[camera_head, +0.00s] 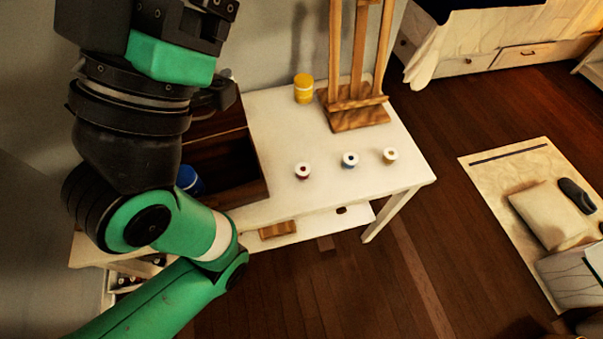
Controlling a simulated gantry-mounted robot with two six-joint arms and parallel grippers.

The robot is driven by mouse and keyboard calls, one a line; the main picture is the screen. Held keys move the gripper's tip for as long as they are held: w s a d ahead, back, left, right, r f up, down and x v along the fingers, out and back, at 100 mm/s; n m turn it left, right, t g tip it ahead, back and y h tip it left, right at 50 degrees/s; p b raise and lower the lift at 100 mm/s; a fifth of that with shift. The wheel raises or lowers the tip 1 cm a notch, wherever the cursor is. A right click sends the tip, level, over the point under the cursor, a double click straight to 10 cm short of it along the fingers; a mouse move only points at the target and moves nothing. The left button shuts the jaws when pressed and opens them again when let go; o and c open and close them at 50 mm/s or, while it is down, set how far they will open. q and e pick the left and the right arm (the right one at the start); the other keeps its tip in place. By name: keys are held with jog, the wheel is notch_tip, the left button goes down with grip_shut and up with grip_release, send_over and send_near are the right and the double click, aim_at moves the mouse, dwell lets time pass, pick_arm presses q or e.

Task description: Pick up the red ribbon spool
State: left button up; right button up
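The red ribbon spool (303,172) stands upright on the white table (285,130), the leftmost of three small spools in a row. It has a white top with a dark centre and a red band low on its side. My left arm comes in from the lower left and bends up in front of the table's left part. Its wrist end is at the upper left, well apart from the spool. I cannot make out the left fingertips or whether they hold anything. My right gripper is not in view.
A blue spool (350,160) and a yellow spool (390,155) stand right of the red one. A wooden easel (360,118) and yellow jar (303,88) are behind. A dark wooden box (245,165) stands left, with a blue jar (188,180) partly hidden by my arm.

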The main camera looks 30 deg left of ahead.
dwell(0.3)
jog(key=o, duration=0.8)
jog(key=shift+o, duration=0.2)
